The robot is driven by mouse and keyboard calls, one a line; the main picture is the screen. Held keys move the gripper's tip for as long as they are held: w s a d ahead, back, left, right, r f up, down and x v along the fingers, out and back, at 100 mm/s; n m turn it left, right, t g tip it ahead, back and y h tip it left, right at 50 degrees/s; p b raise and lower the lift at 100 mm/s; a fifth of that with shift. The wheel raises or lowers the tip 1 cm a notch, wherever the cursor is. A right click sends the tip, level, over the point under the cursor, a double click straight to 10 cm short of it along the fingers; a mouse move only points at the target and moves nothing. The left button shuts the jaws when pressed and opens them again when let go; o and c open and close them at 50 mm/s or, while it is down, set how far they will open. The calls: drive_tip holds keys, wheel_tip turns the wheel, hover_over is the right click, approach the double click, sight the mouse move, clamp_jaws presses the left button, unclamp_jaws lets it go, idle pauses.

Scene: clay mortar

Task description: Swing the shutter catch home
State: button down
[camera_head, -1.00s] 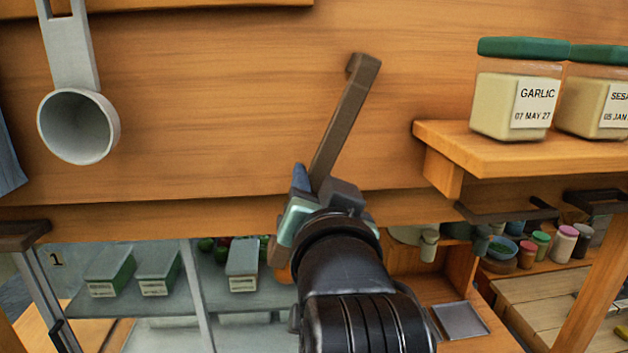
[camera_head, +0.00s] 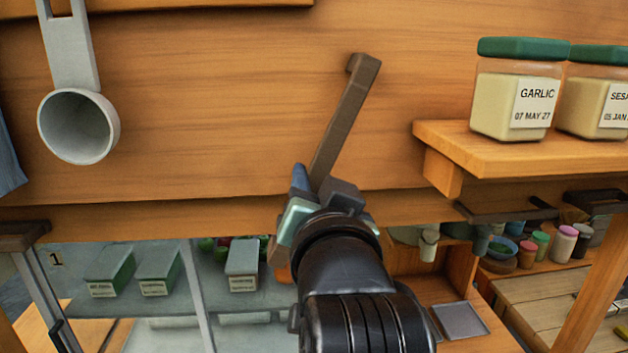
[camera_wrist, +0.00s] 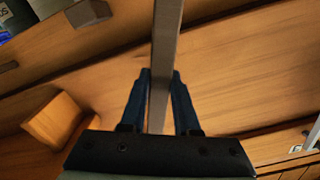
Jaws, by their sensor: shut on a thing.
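The shutter catch (camera_head: 345,118) is a brown bar on the wooden panel in the head view. It leans, with its hooked top to the upper right and its lower end at my gripper (camera_head: 318,185). In the wrist view the catch (camera_wrist: 167,45) runs down between the two blue fingers of my gripper (camera_wrist: 161,78). The fingers are shut on the catch, one on each side. The lower end of the catch is hidden by my gripper in the head view.
A shelf (camera_head: 520,152) with a garlic jar (camera_head: 515,90) and another jar stands to the right. A grey scoop (camera_head: 78,125) hangs at the left. Below the panel, an opening shows labelled boxes (camera_head: 112,272) and small jars. The panel around the catch is clear.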

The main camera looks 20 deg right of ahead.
idle(0.3)
drive_tip(key=d+n, duration=0.2)
drive_tip(key=s+d+f+n, duration=0.1)
drive_tip(key=d, duration=0.1)
drive_tip(key=shift+n+b, duration=0.3)
drive_tip(key=shift+b, duration=0.05)
drive_tip(key=shift+s+d+n, duration=0.25)
drive_tip(key=shift+d+n, duration=0.45)
drive_tip(key=c, duration=0.6)
unclamp_jaws()
drive_tip(key=shift+d, duration=0.1)
drive_tip(key=shift+c, duration=0.2)
